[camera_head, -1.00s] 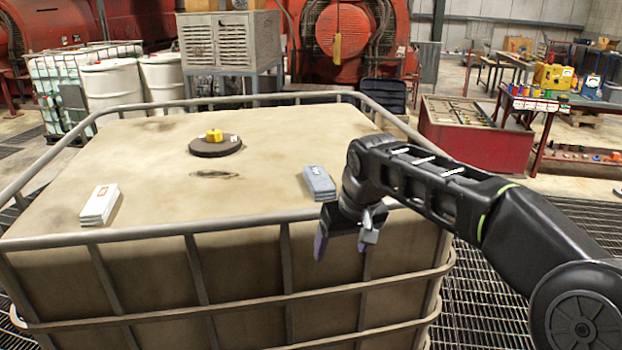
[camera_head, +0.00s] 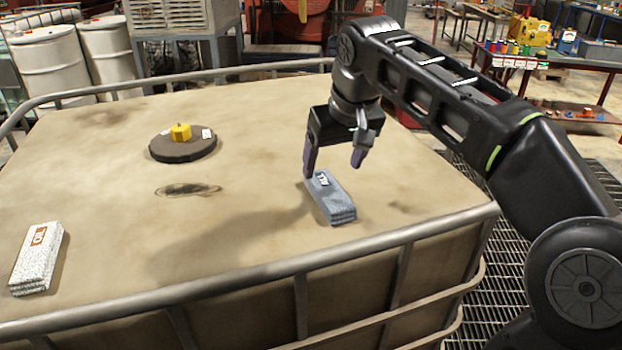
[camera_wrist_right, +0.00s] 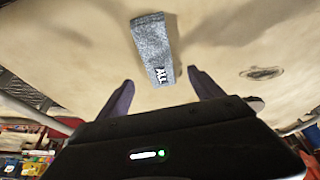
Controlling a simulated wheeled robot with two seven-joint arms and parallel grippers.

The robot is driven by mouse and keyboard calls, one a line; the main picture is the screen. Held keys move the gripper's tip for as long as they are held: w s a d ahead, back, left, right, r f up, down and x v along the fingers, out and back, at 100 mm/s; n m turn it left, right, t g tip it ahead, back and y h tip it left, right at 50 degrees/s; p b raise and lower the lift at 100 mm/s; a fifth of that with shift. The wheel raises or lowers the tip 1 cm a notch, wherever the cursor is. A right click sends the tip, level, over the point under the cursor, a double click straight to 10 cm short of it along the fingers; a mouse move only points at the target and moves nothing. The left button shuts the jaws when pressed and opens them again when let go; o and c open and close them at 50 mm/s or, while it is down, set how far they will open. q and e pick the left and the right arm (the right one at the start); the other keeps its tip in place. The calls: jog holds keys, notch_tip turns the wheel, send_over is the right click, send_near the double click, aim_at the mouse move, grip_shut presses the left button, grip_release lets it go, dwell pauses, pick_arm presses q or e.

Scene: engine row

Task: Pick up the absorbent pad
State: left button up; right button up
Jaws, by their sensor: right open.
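A grey folded pad (camera_head: 334,203) with a label lies on the tan tank top, right of centre in the head view. A white folded pad (camera_head: 37,259) with an orange-and-white label lies at the left. The task does not say which pad it means. My right gripper (camera_head: 334,168) is open and empty, above the labelled far end of the grey pad. In the wrist view the grey pad (camera_wrist_right: 155,50), labelled "ALL", lies just beyond the two spread fingers (camera_wrist_right: 158,88), roughly between them. My left gripper is not in view.
The tank top (camera_head: 250,240) has a metal rail (camera_head: 235,287) around its edge. A round dark lid (camera_head: 183,148) with a yellow cap (camera_head: 181,132) stands farther back. A dark stain marks the middle. The surface around the grey pad is clear.

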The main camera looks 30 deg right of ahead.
aim_at(327, 186)
jog(key=shift+s+r, duration=0.15)
jog(key=shift+s, duration=0.3)
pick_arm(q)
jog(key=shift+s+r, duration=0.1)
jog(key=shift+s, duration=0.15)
pick_arm(e)
jog(key=shift+x, duration=1.4)
jog(key=shift+w, duration=0.15)
jog(key=shift+w+f+p, duration=0.15)
jog(key=shift+f+p, duration=0.15)
jog(key=shift+f, duration=0.05)
jog(key=x, duration=0.4)
jog(key=shift+w+f+p, duration=0.1)
jog(key=shift+f+p, duration=0.05)
jog(key=shift+p, duration=0.25)
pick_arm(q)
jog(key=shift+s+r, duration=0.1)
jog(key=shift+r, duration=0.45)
pick_arm(e)
jog(key=shift+c, duration=0.6)
jog(key=c, duration=1.3)
